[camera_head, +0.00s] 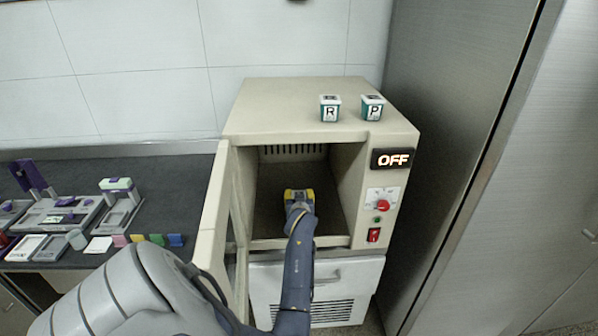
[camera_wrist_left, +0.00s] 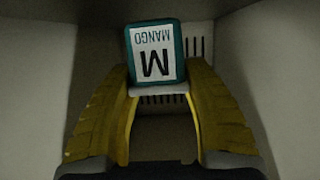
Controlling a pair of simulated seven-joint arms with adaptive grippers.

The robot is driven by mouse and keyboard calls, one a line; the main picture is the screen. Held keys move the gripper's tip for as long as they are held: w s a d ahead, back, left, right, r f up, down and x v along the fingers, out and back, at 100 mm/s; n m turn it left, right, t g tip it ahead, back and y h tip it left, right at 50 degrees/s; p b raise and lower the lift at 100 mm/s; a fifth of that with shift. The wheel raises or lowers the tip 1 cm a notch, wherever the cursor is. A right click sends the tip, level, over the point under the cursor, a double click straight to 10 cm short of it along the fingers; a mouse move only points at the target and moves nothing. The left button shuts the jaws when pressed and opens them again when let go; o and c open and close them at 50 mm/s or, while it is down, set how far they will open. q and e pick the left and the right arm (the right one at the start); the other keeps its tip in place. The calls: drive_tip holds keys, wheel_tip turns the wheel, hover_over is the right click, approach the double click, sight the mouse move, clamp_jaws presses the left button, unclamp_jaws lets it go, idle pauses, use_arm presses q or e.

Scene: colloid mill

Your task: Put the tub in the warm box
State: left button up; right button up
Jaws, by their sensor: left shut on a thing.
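The tub (camera_wrist_left: 155,52) is teal with a white label reading "M" and "MANGO", upside down in the left wrist view. My left gripper (camera_head: 299,196) has yellow fingers and is shut on the tub, inside the open chamber of the warm box (camera_head: 245,122). In the left wrist view the fingers (camera_wrist_left: 162,92) flank the tub's near rim. In the head view the gripper mostly hides the tub. Whether the tub touches the chamber floor, I cannot tell. My right gripper is not in view.
The box door (camera_head: 212,215) stands open at the left, beside my arm. Two tubs, "R" (camera_head: 330,108) and "P" (camera_head: 372,107), stand on top of the box. Its panel display (camera_head: 393,158) reads OFF. A dark bench (camera_head: 180,185) with trays and coloured blocks is at the left.

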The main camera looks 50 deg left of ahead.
use_arm(q)
drive_tip(key=shift+f, duration=1.6)
drive_tip(key=shift+f, duration=0.15)
drive_tip(key=o, duration=1.4)
drive_tip(key=shift+r, duration=0.2)
drive_tip(key=shift+v, duration=3.75)
